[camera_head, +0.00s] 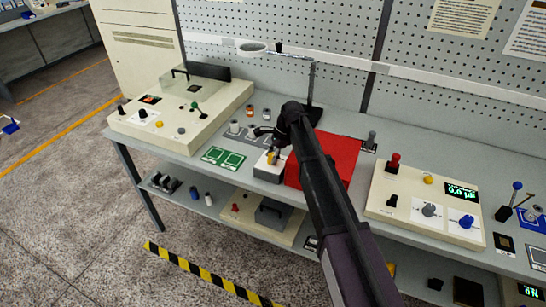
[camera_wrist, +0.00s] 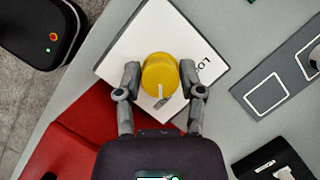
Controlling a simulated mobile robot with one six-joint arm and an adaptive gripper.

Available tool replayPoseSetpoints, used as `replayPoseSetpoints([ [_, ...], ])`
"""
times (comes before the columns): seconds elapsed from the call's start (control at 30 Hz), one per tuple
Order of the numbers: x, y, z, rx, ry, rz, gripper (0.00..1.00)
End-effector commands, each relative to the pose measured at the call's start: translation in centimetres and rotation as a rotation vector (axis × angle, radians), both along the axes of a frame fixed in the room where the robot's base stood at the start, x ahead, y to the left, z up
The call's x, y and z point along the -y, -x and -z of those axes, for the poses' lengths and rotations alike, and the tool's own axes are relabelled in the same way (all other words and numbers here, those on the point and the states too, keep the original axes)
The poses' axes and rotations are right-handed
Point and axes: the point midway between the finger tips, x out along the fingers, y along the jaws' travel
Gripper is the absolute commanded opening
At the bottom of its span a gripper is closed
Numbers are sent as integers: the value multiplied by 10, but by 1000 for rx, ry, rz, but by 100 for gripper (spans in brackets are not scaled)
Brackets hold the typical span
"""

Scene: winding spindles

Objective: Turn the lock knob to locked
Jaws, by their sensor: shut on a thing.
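The lock knob (camera_wrist: 159,73) is a round yellow knob on a white box (camera_wrist: 152,28) in the wrist view. A pale pointer mark shows at its lower edge, toward my wrist. Part of a dark label, reading "Lo", shows on the box to the right of the knob; the rest is hidden by the edge or my finger. My gripper (camera_wrist: 160,85) has one finger on each side of the knob and is shut on it. In the head view, my gripper (camera_head: 274,154) is over the white box (camera_head: 268,173), and the knob is mostly hidden.
A red mat (camera_head: 332,160) lies right of the box. Green cards (camera_head: 223,158) and a grey tray with small parts are on the left. A cream console (camera_head: 180,115) stands farther left, another panel (camera_head: 425,205) at right. A lamp stand (camera_head: 314,85) is behind.

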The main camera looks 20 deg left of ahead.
Motion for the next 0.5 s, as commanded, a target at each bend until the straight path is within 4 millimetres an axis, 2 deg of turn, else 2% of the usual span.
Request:
replayPoseSetpoints([
  [0.27,0,1,1,-3,7,-69,3],
  [0.5,-1,1,1,-4,5,-217,3],
])
